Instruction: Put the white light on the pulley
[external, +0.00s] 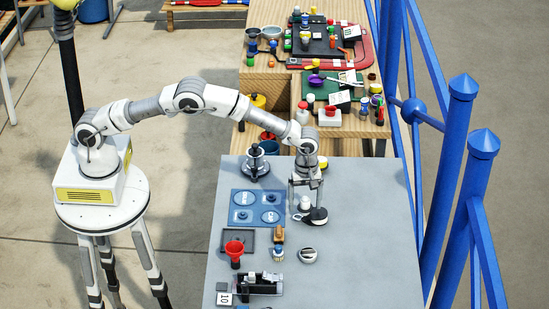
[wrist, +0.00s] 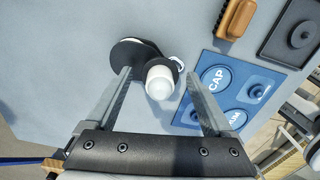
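The white light (wrist: 162,84) is a small white dome-topped cylinder. It also shows in the external view (external: 305,203), on the grey table. A black rounded piece with a metal ring, seemingly the pulley (wrist: 132,52), lies right beside it; in the external view it is the dark shape (external: 317,216). The light overlaps dark parts of it in the wrist view, so I cannot tell whether it rests on it or stands against it. My gripper (wrist: 158,75) is open and pointing down, its fingers on either side of the light with visible gaps. In the external view my gripper (external: 305,207) is over both.
A blue mat (external: 257,207) with round labelled spots lies left of the gripper. The table's right side is clear.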

